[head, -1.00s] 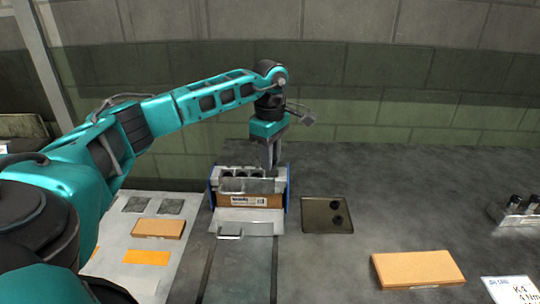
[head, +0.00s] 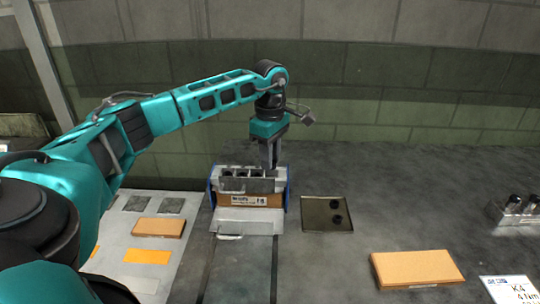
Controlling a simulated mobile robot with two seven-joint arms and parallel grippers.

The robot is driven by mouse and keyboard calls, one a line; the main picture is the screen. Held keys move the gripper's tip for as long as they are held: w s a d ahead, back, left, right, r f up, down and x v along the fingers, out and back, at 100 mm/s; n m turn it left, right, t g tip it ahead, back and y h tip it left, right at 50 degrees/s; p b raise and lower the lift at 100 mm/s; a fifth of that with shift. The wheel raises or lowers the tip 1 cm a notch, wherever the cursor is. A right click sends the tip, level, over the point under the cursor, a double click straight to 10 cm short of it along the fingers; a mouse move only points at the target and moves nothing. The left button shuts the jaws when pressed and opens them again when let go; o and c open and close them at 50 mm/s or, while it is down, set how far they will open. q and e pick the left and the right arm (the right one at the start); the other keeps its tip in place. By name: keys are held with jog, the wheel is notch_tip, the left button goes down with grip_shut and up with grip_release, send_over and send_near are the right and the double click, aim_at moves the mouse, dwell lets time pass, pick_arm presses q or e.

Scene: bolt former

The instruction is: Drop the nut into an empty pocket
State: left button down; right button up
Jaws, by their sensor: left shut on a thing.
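My left gripper (head: 270,163) points down over the right end of the former box (head: 248,201), at its row of pockets. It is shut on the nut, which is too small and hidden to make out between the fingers. The pockets (head: 240,173) show as a row of dark round openings along the top of the box. I cannot tell which of them are empty. A dark shallow tray (head: 315,221) lies to the right of the box with two small dark nuts (head: 337,212) in it. My right gripper is not in view.
A tan block (head: 416,267) lies at the right front, near a white card (head: 510,289). A metal holder (head: 516,217) with dark cylinders stands at the far right. A light mat (head: 125,245) with flat pieces lies left. The tabletop behind the tray is clear.

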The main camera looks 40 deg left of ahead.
pick_arm(q)
jog(key=shift+f+b, duration=0.35)
jog(key=shift+f, duration=0.45)
jog(key=c, duration=0.9)
grip_release()
jog(key=shift+o, duration=0.2)
notch_tip(320, 180, up, 13)
jog(key=shift+f, duration=0.1)
